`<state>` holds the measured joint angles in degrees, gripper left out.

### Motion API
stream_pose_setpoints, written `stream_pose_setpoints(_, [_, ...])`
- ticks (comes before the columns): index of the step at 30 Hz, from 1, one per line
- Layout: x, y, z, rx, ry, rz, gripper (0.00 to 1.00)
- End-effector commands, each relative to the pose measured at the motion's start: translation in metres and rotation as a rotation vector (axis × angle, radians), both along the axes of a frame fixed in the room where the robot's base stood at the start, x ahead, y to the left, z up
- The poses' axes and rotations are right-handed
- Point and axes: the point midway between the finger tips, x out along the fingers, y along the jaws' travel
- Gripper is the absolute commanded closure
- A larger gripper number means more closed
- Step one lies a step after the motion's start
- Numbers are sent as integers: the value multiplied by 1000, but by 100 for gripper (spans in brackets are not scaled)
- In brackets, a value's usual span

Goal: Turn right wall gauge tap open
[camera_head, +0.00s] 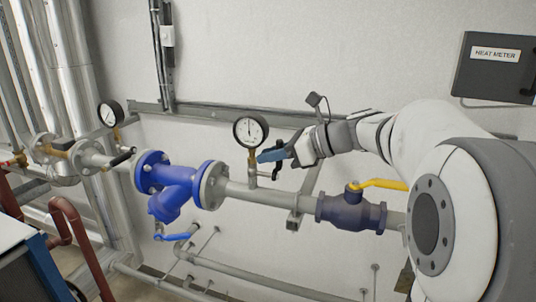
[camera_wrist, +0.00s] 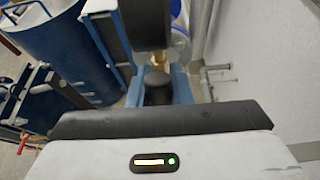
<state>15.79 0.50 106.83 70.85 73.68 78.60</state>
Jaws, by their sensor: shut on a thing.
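The right wall gauge (camera_head: 250,130) has a white dial and a black rim. It stands upright on a short brass stem above the grey pipe. In the wrist view, a dark knob-like part (camera_wrist: 157,86), which looks like the tap handle, sits between the blue fingers. My gripper is shut on it. Brass (camera_wrist: 178,50) shows just beyond. The fingers hide much of the tap, so I cannot tell its exact angle.
A second gauge (camera_head: 110,113) stands at the left. A blue flanged strainer (camera_head: 172,180) is left of the gripper. A dark valve with a yellow lever (camera_head: 382,184) sits below my arm. A heat meter box (camera_head: 494,68) hangs on the wall at the upper right.

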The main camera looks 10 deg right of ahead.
Motion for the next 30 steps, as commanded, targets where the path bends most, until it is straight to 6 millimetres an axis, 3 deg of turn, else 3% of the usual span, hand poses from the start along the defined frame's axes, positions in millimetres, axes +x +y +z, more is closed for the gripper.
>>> stream_pose_setpoints(8, [1,0,5,3,-9,-5,100])
stream_pose_setpoints(9, [1,0,5,3,-9,-5,79])
stream_pose_setpoints(16, [1,1,3,2,-4,-2,60])
stream_pose_setpoints(24, [0,-1,2,2,-3,0,59])
stream_pose_setpoints(30, [-10,-22,10,1,-5,-5,59])
